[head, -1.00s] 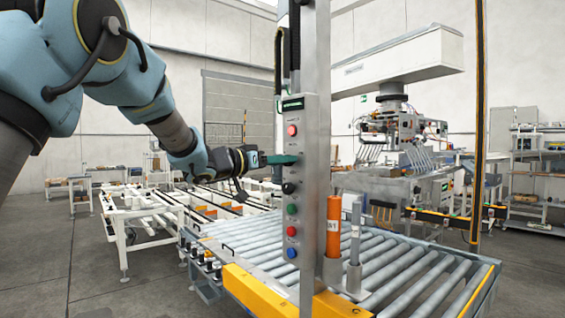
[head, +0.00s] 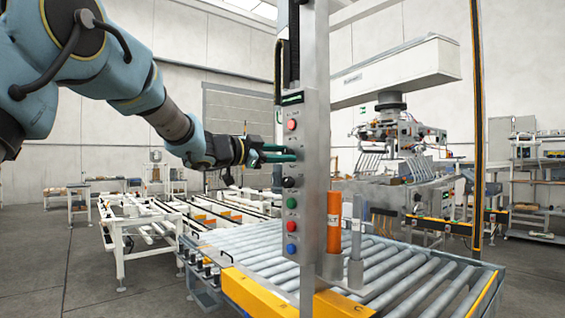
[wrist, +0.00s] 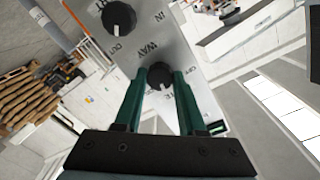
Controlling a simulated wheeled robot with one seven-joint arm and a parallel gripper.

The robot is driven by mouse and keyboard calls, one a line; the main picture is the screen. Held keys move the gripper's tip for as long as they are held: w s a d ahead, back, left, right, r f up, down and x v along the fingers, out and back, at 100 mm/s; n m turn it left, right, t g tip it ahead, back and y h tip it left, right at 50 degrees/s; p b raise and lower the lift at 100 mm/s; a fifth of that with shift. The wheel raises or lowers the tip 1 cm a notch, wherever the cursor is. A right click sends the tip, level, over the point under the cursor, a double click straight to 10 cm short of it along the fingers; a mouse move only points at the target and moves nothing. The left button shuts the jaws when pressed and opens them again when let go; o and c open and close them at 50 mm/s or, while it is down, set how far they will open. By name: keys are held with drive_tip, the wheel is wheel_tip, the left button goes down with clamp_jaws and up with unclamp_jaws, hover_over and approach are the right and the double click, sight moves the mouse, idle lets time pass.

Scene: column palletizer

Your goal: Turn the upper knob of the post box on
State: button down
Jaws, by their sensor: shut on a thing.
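The post box (head: 315,165) is a tall grey metal panel with a column of buttons and knobs. My gripper (head: 283,153) reaches it from the left, its two green fingers one above the other at the panel's face. In the wrist view the black upper knob (wrist: 156,74) sits between the fingertips, and my gripper is shut on it. A white mark shows on the knob's side towards my gripper's body.
A red button (head: 292,125) is above the fingers. A green button (head: 291,202), a red one and a blue one (head: 291,249) are below the lower knob. A roller conveyor (head: 400,280) and an orange post (head: 333,222) stand beside the panel.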

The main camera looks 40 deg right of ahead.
drive_tip(key=m+b, duration=0.3)
drive_tip(key=m, duration=0.2)
drive_tip(key=shift+f+m, duration=0.1)
drive_tip(key=shift+m, duration=0.2)
drive_tip(key=shift+b, duration=0.3)
drive_tip(key=c, duration=0.5)
unclamp_jaws()
drive_tip(key=a+b, duration=0.2)
drive_tip(key=a, duration=0.8)
drive_tip(key=shift+w+a+r+b, duration=0.25)
drive_tip(key=shift+w+a+b, duration=0.05)
drive_tip(key=shift+a, duration=0.1)
